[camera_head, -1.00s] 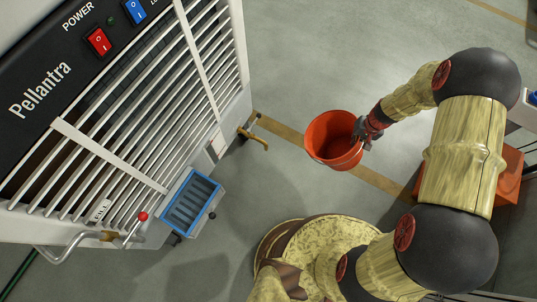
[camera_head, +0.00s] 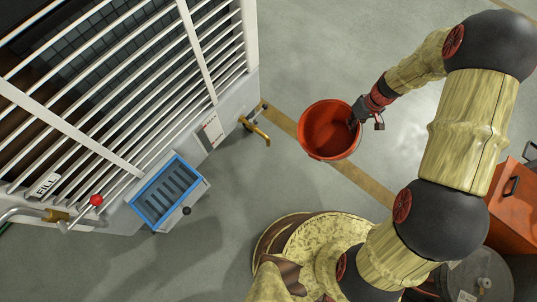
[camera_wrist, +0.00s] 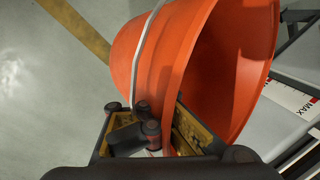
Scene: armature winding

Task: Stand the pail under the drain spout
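An orange-red pail (camera_head: 329,132) is held by its rim in my gripper (camera_head: 356,118), to the right of the brass drain spout (camera_head: 256,131) on the machine's side. The pail is apart from the spout, with its open mouth facing the head camera. In the wrist view the pail (camera_wrist: 205,70) fills the upper middle with its pale handle across its side. My gripper (camera_wrist: 165,130) has its fingers at the pail's wall there, one seeming to lie on each side of it. The contact inside the pail is partly hidden.
The large grilled machine (camera_head: 130,110) stands at left. A blue-rimmed tray (camera_head: 170,193) juts from its side, near a red-knobbed lever (camera_head: 97,200). An orange box (camera_head: 500,205) stands at right. The grey floor (camera_head: 300,60) beyond the pail is clear, with a yellow line.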

